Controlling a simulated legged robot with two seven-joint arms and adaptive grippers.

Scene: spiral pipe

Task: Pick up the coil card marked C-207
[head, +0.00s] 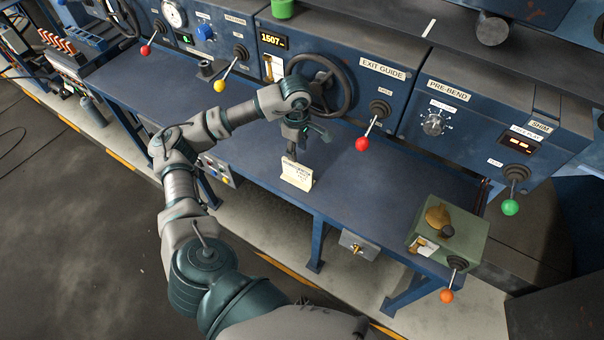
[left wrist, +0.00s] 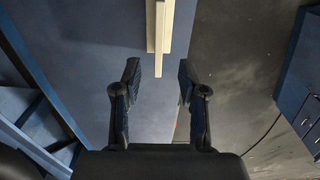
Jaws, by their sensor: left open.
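A cream card (head: 297,173) with small dark print stands near the front edge of the blue bench (head: 395,190). The print is too small to read, so I cannot confirm C-207. My left gripper (head: 292,151) is just above and behind the card in the head view. In the left wrist view the gripper (left wrist: 158,80) is open, with its two fingers apart and nothing between the tips. The card's pale edge (left wrist: 159,40) shows beyond the fingertips, roughly in line with the gap. My right gripper is not in view.
A handwheel (head: 325,85) is behind my wrist, with a red-knobbed lever (head: 364,138) to its right. A green box (head: 462,235) with an orange-knobbed lever (head: 447,295) stands at the bench's right end. The bench around the card is mostly clear.

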